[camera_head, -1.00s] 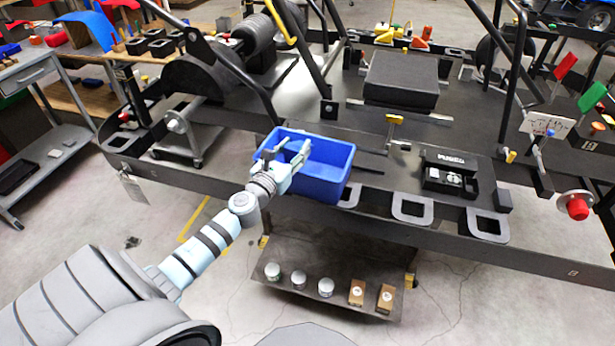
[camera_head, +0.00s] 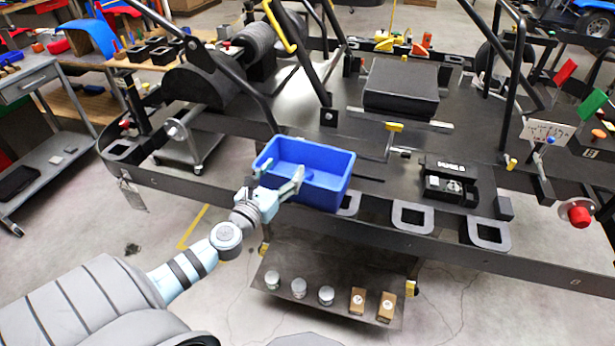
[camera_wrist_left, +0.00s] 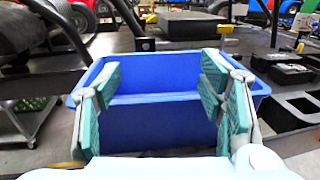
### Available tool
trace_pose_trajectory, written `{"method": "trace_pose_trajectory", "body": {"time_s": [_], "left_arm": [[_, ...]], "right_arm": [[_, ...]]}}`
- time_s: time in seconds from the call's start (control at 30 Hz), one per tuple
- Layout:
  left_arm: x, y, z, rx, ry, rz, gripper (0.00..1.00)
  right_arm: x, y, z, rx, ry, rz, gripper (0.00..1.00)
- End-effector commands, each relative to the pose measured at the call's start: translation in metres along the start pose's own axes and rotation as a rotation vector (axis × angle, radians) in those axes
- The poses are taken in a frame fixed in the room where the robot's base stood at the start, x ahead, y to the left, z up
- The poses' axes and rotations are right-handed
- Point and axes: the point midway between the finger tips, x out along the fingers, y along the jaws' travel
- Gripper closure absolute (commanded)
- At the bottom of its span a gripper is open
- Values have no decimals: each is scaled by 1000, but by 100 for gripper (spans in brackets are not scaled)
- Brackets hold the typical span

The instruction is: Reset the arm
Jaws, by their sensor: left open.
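My left gripper (camera_head: 279,180) is open at the near left side of a blue bin (camera_head: 325,187) on the black kart frame. In the left wrist view my left gripper (camera_wrist_left: 158,100) has its two teal-padded fingers spread wide, with the blue bin (camera_wrist_left: 160,128) in front of and between them. Nothing is held between the fingers. The part of the bin's interior that shows is empty. I cannot tell whether a finger touches the bin. My right gripper is not in view.
The black kart frame (camera_head: 400,237) spans the scene. A black box (camera_head: 450,180) lies right of the bin. A lower shelf (camera_head: 330,270) holds several silver pucks and small brown boxes. A red knob (camera_head: 577,214) is at the right. A grey cart (camera_head: 45,160) stands at the left.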

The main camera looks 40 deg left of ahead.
Motion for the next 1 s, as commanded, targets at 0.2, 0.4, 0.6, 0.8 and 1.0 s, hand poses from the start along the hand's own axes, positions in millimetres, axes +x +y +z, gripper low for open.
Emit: {"method": "trace_pose_trajectory", "body": {"time_s": [0.2,0.4,0.6,0.8,1.0], "left_arm": [[-48,0,0,1,1,-2,37],[-56,0,1,-1,-3,-1,37],[-56,0,1,-1,-2,0,37],[-56,0,1,26,-2,-1,37],[-63,0,-58,1002,49,-149,37]], "right_arm": [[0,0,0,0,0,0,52],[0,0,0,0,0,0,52],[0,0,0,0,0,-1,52],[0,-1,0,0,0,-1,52],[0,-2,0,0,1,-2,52]]}}
